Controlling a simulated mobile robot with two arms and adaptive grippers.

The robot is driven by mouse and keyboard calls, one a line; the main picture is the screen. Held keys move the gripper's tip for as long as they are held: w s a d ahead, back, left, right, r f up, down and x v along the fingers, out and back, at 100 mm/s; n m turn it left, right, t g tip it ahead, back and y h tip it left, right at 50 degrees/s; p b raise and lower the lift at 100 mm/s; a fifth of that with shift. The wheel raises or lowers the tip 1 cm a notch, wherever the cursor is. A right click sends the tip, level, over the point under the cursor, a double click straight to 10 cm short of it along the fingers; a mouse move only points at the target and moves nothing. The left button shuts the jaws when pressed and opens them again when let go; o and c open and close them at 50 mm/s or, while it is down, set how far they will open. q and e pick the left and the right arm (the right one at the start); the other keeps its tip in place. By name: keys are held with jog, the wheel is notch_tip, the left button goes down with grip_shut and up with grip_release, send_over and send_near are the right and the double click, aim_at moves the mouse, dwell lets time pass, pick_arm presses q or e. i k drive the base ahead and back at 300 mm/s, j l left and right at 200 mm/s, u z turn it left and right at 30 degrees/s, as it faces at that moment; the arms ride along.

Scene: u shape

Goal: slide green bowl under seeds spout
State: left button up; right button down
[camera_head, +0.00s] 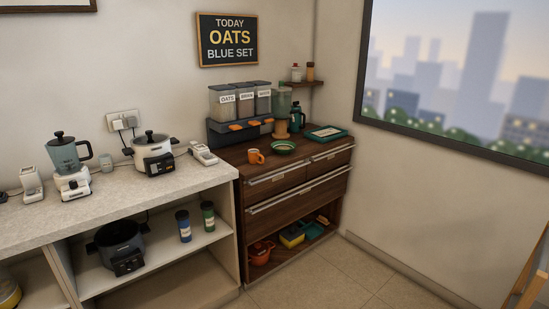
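The green bowl (283,148) sits on the dark wooden cabinet top, in front of a cereal dispenser (216,130) and apart from it. The dispenser has three clear bins with dark lids and orange spouts low on its front. The left bin's label reads OATS; the other two labels are too small to read surely, so I cannot tell which spout is for seeds. The right spout (268,121) is the nearest to the bowl. Neither of my grippers is in view.
An orange mug (256,156) stands left of the bowl. A container on a wooden base (281,129), a dark teal bottle (297,117) and a teal tray (326,132) stand behind and right. A pale counter (110,194) with appliances adjoins on the left. The floor (325,272) in front is clear.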

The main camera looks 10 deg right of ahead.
aim_at(283, 146)
jog(key=i+l+z, duration=0.2)
jog(key=i+z, duration=0.3)
jog(key=i, duration=0.2)
jog(key=i+j+z, duration=0.1)
jog(key=i+z, duration=0.4)
jog(key=i, duration=0.25)
jog(key=i+z, duration=0.25)
jog(key=i, duration=0.3)
jog(key=i+j+z, duration=0.25)
jog(key=i, duration=0.25)
jog(key=i+j+z, duration=0.1)
jog(key=i+z, duration=0.15)
jog(key=i, duration=0.25)
jog(key=i+l, duration=0.2)
jog(key=i, duration=0.2)
jog(key=i+l+u, duration=0.1)
jog(key=i, duration=0.3)
jog(key=l, duration=0.1)
